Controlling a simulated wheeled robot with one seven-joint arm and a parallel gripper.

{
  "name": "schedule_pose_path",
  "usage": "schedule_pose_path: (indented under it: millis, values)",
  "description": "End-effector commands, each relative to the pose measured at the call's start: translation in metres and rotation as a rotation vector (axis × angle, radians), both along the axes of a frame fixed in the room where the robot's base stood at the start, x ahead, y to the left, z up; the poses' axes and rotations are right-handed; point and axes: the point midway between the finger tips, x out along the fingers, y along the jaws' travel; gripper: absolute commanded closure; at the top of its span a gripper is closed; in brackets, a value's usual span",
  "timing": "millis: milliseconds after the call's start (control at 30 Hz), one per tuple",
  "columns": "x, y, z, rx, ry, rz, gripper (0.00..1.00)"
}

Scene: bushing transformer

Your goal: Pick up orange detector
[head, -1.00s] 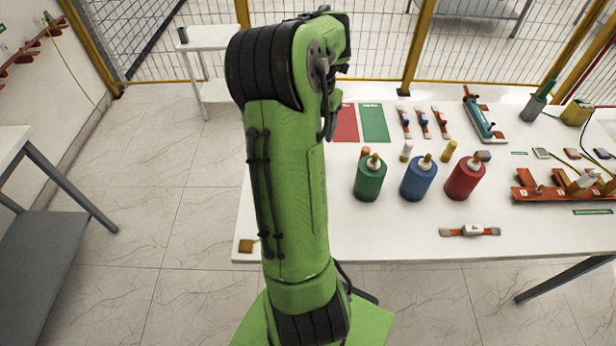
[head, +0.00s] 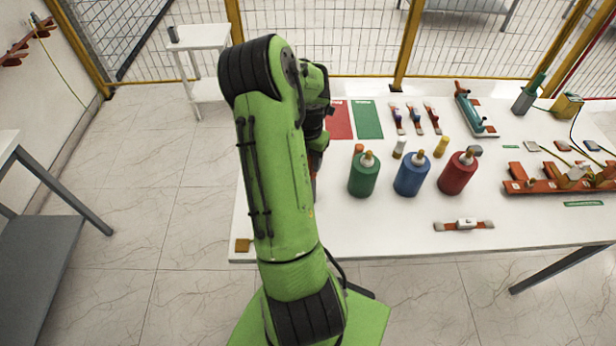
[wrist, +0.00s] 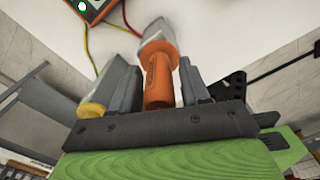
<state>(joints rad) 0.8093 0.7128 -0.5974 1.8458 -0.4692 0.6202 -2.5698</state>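The orange detector (wrist: 158,80), an orange cylinder with a grey head, shows in the wrist view between the two fingers of my gripper (wrist: 160,85). The fingers stand apart on either side of it. A narrow gap shows on its left; on its right I cannot tell whether the finger touches. Its lower end is hidden behind the gripper body. In the head view my green arm hides the gripper and this detector.
A grey piece with a yellow end (wrist: 92,108) lies beside the left finger. A device with red and yellow cables (wrist: 90,8) is at the top. On the white table (head: 380,235) stand green (head: 364,176), blue (head: 412,175) and red (head: 458,175) bottles, right of my arm.

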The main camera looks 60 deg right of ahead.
Motion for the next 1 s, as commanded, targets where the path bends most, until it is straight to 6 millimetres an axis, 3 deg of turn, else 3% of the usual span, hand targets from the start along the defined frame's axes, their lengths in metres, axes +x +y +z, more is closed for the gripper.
schedule_pose_path:
  millis: [33, 300, 533, 667, 1000]
  values:
    - [0.000, 0.000, 0.000, 0.000, 0.000, 0.000, 0.62]
    - [0.000, 0.000, 0.000, -0.001, 0.000, 0.000, 1.00]
    - [0.000, 0.000, 0.002, -0.001, -0.001, 0.000, 1.00]
    - [0.001, -0.001, 0.012, -0.003, -0.002, 0.001, 1.00]
    - [0.001, -0.001, 0.090, -0.007, -0.004, 0.001, 1.00]
